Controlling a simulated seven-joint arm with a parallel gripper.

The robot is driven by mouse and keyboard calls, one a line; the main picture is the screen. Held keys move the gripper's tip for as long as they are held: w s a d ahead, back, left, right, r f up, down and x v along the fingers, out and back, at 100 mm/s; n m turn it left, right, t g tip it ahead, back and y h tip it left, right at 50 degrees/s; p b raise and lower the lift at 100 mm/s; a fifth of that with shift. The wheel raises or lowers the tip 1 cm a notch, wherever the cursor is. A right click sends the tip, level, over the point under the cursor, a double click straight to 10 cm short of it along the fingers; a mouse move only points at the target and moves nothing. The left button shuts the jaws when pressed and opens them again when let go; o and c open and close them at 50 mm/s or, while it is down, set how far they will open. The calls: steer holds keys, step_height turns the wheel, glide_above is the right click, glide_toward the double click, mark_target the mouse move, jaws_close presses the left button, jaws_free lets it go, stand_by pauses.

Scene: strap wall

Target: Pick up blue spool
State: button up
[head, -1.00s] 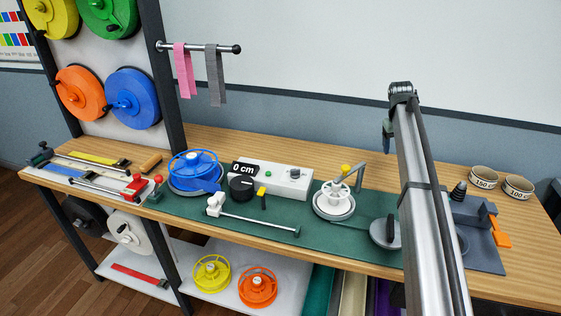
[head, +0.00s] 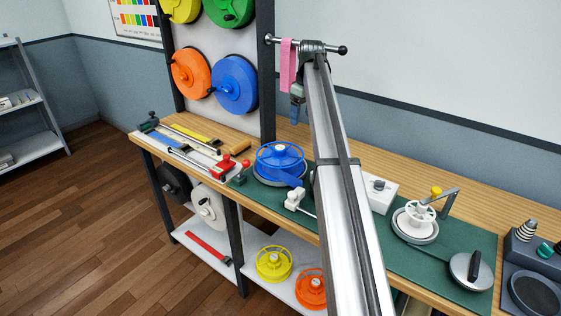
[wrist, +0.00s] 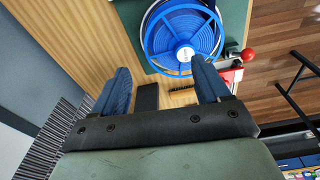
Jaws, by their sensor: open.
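The blue spool (head: 279,155) is an open-rimmed wheel wound with blue strap. It sits on a round grey base on the green mat (head: 460,247), with a strap end hanging out at its front right.
A rack with several large reels, including a blue one (head: 235,84), stands behind left. A rod with a pink strap (head: 287,66) is close to my wrist. A red-handled clamp (head: 223,166) lies left of the spool. A white spool (head: 415,216) stands to the right.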

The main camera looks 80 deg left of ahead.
steer(key=n, duration=0.1)
glide_toward(280, 147)
steer(key=f, duration=0.3)
steer(key=shift+w+a+f, duration=0.25)
steer(key=shift+f, duration=0.1)
steer(key=shift+s+a+f, duration=0.1)
steer(key=shift+s+f, duration=0.15)
steer(key=shift+f, duration=1)
steer(key=shift+s+a+f, duration=0.1)
steer(key=shift+s+f, duration=0.1)
steer(key=shift+f, duration=1.05)
jaws_close()
